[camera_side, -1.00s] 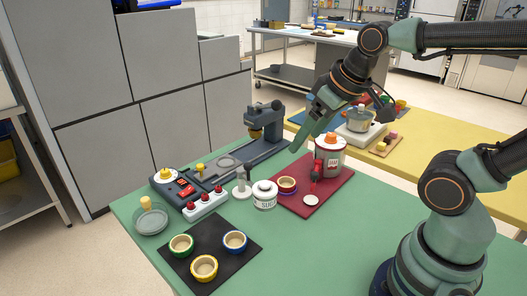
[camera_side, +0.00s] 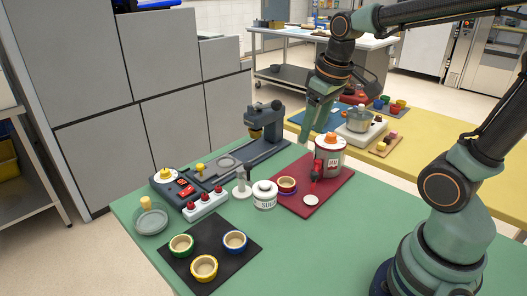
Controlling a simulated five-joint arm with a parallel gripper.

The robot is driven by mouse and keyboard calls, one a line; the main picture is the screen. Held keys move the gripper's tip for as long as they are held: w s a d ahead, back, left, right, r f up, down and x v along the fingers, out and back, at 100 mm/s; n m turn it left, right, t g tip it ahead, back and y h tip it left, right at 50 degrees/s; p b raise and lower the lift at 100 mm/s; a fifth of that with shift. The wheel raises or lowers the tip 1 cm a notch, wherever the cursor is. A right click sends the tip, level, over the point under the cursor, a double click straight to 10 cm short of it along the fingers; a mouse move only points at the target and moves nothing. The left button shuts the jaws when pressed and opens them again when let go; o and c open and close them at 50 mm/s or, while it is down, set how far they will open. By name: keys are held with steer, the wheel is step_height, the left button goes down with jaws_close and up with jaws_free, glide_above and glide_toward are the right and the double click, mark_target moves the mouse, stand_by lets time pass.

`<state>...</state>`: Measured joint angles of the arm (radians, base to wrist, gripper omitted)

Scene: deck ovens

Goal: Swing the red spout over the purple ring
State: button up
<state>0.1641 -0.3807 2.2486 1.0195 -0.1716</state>
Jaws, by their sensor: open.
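The red spout (camera_side: 315,175) sticks out from the front of a grey and red dispenser (camera_side: 329,155) with an orange knob on top. The dispenser stands on a dark red mat (camera_side: 328,192). A white disc (camera_side: 311,200) lies on the mat below the spout. The purple ring (camera_side: 287,190) lies at the mat's left part, around the base of a small red cup (camera_side: 287,184). The spout is to the right of the ring, not above it. My gripper (camera_side: 306,134) is open and empty, pointing down behind and left of the dispenser, apart from it.
A white jar (camera_side: 265,195) and a white stand (camera_side: 241,187) are left of the mat. A dark press (camera_side: 262,130), a control box (camera_side: 178,186) and a black mat (camera_side: 211,268) with several cups are further left. The green table's front right is clear.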

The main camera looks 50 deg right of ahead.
mark_target(315, 173)
steer(key=w+d+f+g, duration=0.2)
steer(key=d+f+g, duration=0.15)
steer(key=d, duration=0.35)
steer(key=shift+t, duration=0.25)
steer(key=f, duration=1.2)
steer(key=shift+a, duration=0.25)
jaws_close()
stand_by(0.5)
